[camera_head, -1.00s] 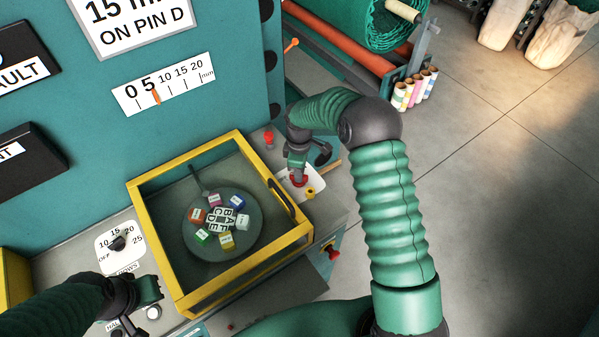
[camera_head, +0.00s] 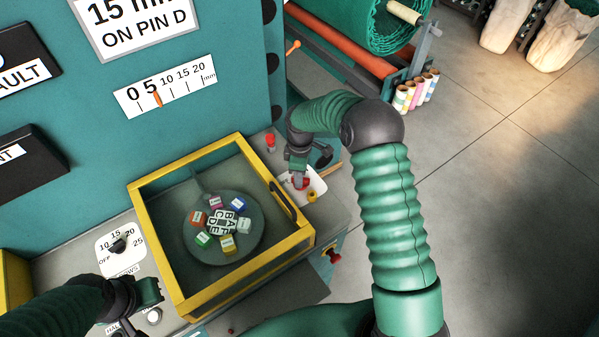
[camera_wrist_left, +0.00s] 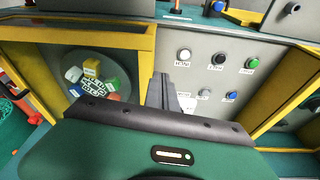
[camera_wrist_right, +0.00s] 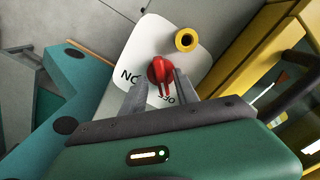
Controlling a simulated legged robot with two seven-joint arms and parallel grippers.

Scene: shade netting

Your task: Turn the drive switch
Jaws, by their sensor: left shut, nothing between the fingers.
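The drive switch (camera_wrist_right: 160,70) is a red knob on a white plate (camera_wrist_right: 190,42) marked ON and OFF; in the right wrist view its handle points to OFF. In the head view the red switch (camera_head: 301,183) is partly hidden by my right gripper (camera_head: 298,170). In the right wrist view my right gripper (camera_wrist_right: 159,86) is open, one finger on each side of the red handle, with gaps showing. My left gripper (camera_wrist_left: 163,80) is shut and empty in front of a grey button panel (camera_wrist_left: 205,75). It also shows at the lower left of the head view (camera_head: 155,292).
A yellow-framed box (camera_head: 165,257) with a round plate (camera_head: 250,245) of coloured blocks stands between my arms. A yellow ring (camera_wrist_right: 186,39) is beside the switch. A red button (camera_head: 270,141) stands behind. A row dial (camera_head: 119,245) is at the left.

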